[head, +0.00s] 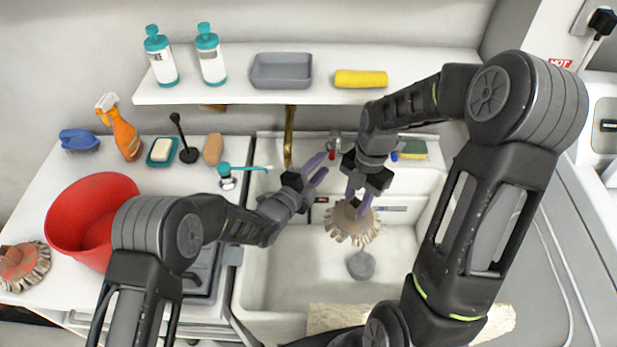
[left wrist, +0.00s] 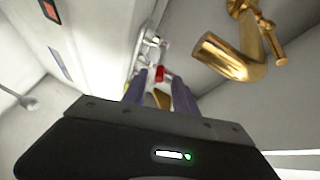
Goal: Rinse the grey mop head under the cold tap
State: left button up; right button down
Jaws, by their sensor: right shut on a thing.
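The grey-beige mop head (head: 352,225) hangs over the white sink with its fringe down. My right gripper (head: 358,203) is shut on its top. My left gripper (head: 316,166) is higher, near the back of the sink, and looks open and empty. A chrome tap with a red mark (head: 333,147) is just beyond it; the left wrist view shows this tap (left wrist: 158,73) beyond the fingertips. A blue mark (head: 395,156) shows beside my right wrist, its tap mostly hidden. The brass spout (head: 289,135) is on the back wall, also in the left wrist view (left wrist: 235,58). I see no water running.
The sink (head: 280,275) has a grey round piece (head: 361,265) on its floor. A sponge (head: 413,149) lies at its back right. A red bowl (head: 90,215), reddish mop head (head: 22,265) and spray bottle (head: 121,132) stand left. A shelf (head: 225,93) overhangs the back.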

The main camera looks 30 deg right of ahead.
pick_arm(q)
jog(key=v, duration=0.5)
jog(key=shift+s+a, duration=0.15)
jog(key=shift+a, duration=0.1)
jog(key=shift+c, duration=0.7)
jog(key=shift+s+d+m, duration=0.2)
jog(key=shift+s+m, duration=0.2)
jog(key=shift+c, duration=0.8)
jog(key=s+m, duration=0.1)
jog(key=s+m+g+h, duration=0.1)
jog(key=m, duration=0.1)
jog(key=s+d+f+m, duration=0.1)
jog(key=shift+s+m+g+h, duration=0.3)
jog(key=shift+s, duration=0.1)
grip_shut()
jog(key=shift+s+m, duration=0.3)
jog(key=shift+m, duration=0.1)
